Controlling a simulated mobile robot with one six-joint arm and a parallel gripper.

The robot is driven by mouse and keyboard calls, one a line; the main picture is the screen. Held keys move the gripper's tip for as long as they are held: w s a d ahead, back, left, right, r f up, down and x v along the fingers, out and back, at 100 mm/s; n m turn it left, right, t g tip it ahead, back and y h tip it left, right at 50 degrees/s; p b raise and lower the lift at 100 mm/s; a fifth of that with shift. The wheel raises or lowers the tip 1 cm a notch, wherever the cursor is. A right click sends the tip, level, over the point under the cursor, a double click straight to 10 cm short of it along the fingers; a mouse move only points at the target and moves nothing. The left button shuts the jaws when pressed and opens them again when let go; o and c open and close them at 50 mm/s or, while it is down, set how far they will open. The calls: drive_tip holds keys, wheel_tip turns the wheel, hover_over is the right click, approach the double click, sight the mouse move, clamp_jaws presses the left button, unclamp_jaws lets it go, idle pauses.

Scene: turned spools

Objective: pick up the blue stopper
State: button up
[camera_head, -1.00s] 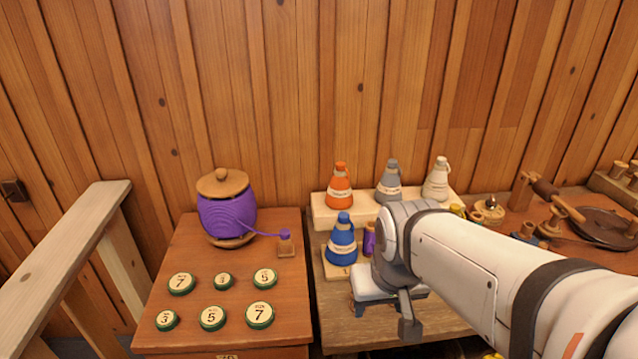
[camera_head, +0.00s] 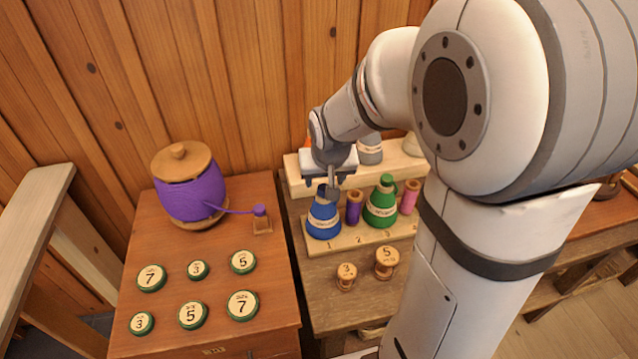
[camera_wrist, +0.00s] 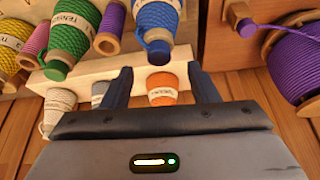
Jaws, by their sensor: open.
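The blue cone-shaped spool (camera_head: 322,220) stands upright at place 1 on the low wooden step. Its top is partly hidden by my gripper in the head view. In the wrist view the blue stopper (camera_wrist: 158,52) caps the blue cone's narrow end, just beyond my fingertips and roughly centred between them. My gripper (camera_head: 324,187) is over the blue cone's top. It also shows in the wrist view (camera_wrist: 160,76), open with nothing between its fingers; I cannot tell whether it touches the stopper.
A purple spool (camera_head: 353,207) stands close beside the blue cone, then a green cone (camera_head: 381,205) and a pink spool (camera_head: 409,196). An orange cone (camera_wrist: 162,88) stands on the raised shelf behind.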

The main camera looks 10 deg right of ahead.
sight(324, 188)
drive_tip(key=x, duration=0.4)
drive_tip(key=shift+d+f, duration=0.1)
drive_tip(key=shift+f, duration=0.15)
drive_tip(key=shift+c, duration=0.3)
drive_tip(key=c, duration=1)
